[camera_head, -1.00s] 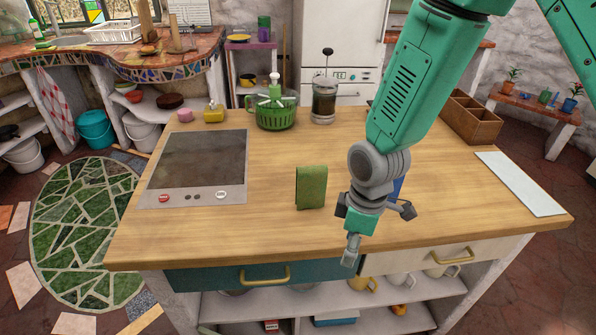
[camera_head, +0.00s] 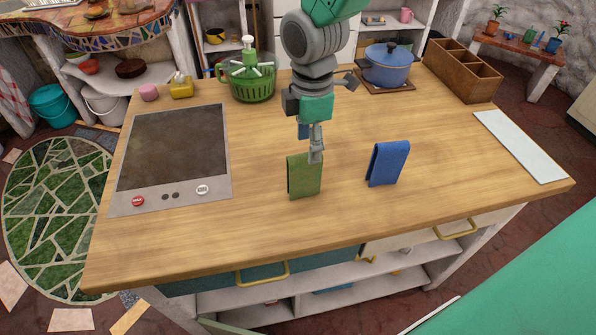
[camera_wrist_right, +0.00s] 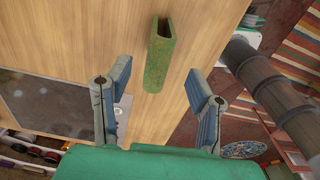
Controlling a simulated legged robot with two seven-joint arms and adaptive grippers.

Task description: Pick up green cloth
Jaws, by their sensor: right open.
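The green cloth (camera_head: 305,178) stands folded on the wooden counter, right of the cooktop. In the right wrist view the green cloth (camera_wrist_right: 160,58) shows beyond the fingers, in the gap between them. My right gripper (camera_head: 316,150) is above and just behind the cloth in the head view, and a fingertip overlaps the cloth's top edge there. In the right wrist view the right gripper (camera_wrist_right: 158,100) is open and empty, its two blue-grey fingers wide apart. Whether a finger touches the cloth I cannot tell. My left gripper is not in view.
A folded blue cloth (camera_head: 388,163) stands to the right of the green one. The cooktop (camera_head: 219,185) lies to the left. A green basket (camera_head: 252,90), a blue pot (camera_head: 387,68) and a wooden box (camera_head: 461,72) stand at the back. The counter's front is clear.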

